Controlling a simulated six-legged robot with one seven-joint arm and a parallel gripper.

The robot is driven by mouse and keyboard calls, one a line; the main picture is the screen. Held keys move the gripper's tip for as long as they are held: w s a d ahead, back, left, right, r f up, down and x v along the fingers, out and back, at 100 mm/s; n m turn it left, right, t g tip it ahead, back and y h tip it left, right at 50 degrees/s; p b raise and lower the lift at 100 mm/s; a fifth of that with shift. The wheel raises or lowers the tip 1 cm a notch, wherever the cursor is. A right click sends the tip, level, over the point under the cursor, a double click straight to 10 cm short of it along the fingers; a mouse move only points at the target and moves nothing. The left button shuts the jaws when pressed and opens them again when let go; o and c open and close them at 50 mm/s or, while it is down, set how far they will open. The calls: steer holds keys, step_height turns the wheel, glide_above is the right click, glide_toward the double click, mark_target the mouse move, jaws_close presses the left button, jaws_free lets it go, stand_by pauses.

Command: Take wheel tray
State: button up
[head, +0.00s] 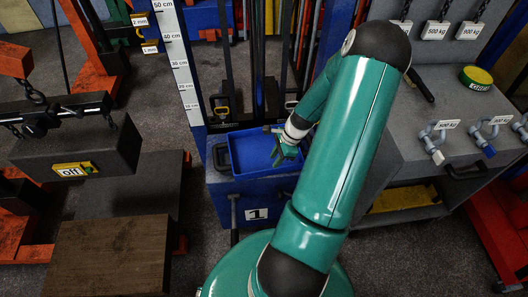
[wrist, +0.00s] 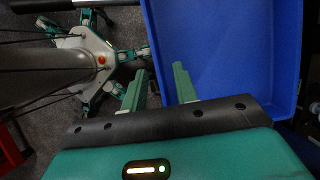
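The blue wheel tray (head: 248,152) sits on a dark blue stand marked 1 (head: 256,213), in the middle of the head view. It is shallow, and the part of it I see is empty. My gripper (head: 284,153) is at its right side. In the wrist view, the tray (wrist: 225,50) fills the upper right. My gripper (wrist: 158,85) is open there, with one green finger outside the tray wall and the other over its inside. The wall's edge runs between the fingers, with gaps showing. Contact with the wall cannot be told.
A height scale (head: 180,65) stands behind the tray at left. A grey block marked off (head: 80,150) hangs at left above a brown block (head: 110,255). A grey workbench (head: 430,110) with shackles stands at right. Dark floor is free left of the stand.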

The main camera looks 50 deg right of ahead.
mark_target(270, 170)
steer(key=x, duration=0.7)
steer(key=shift+s+f, duration=0.1)
steer(key=shift+s, duration=0.2)
jaws_close()
